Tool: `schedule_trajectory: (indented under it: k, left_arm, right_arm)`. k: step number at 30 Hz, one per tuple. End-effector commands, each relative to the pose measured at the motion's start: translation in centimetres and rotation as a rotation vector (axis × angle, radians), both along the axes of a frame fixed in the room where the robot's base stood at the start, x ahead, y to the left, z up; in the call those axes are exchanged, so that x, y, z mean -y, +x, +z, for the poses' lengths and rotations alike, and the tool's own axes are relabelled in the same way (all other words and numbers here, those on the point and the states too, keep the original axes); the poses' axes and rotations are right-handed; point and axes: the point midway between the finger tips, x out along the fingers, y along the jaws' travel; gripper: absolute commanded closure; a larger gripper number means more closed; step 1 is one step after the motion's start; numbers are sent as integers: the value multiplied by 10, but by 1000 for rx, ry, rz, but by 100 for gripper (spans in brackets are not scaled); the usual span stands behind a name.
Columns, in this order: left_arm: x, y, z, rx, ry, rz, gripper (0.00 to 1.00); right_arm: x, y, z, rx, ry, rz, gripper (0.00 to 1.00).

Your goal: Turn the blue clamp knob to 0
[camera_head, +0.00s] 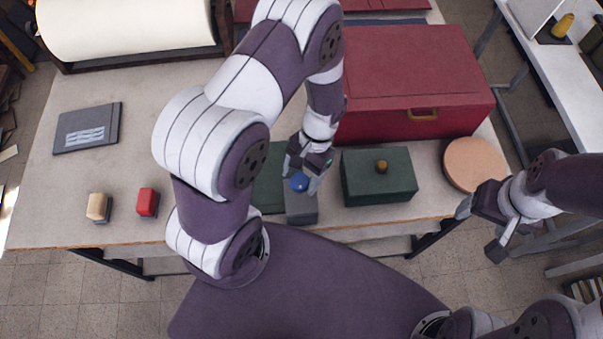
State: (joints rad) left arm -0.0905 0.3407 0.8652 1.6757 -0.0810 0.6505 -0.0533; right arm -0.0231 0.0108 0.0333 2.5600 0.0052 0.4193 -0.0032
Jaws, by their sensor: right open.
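The blue clamp knob (299,182) sits on top of a small grey block (301,208) near the front edge of the table. My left gripper (302,178) is right at the knob, with its fingers around or beside it. Whether the fingers touch the knob is too small to tell. No number or pointer mark on the knob can be read. My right gripper (479,232) is open and empty, off the table's front right corner, well apart from the knob.
A green box (378,187) with a brass knob stands right of the grey block, and a flat green piece (268,185) lies left. A red chest (415,80) stands behind. A round tan disc (474,165), red stamp (147,203) and beige stamp (98,207) are also on the table.

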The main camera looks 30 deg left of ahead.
Motion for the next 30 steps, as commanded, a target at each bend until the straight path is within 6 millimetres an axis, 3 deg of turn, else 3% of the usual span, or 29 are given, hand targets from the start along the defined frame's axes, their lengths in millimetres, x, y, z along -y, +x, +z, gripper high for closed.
schedule_trajectory:
  k: [12,20,22,25,30]
  left_arm:
    - [1,5,8,2,0,-2,25]
    - [6,28,62,6,-1,-4,25]
    - [7,33,86,2,0,-2,25]
    - [9,40,106,-1,-1,-2,25]
    - [10,46,118,-2,0,-1,25]
  right_arm:
    - [0,0,-5,0,0,0,27]
    - [0,0,-24,0,0,0,27]
    - [0,0,-13,-1,0,0,27]
    - [0,0,-1,0,0,0,27]
    - [0,0,12,0,0,0,27]
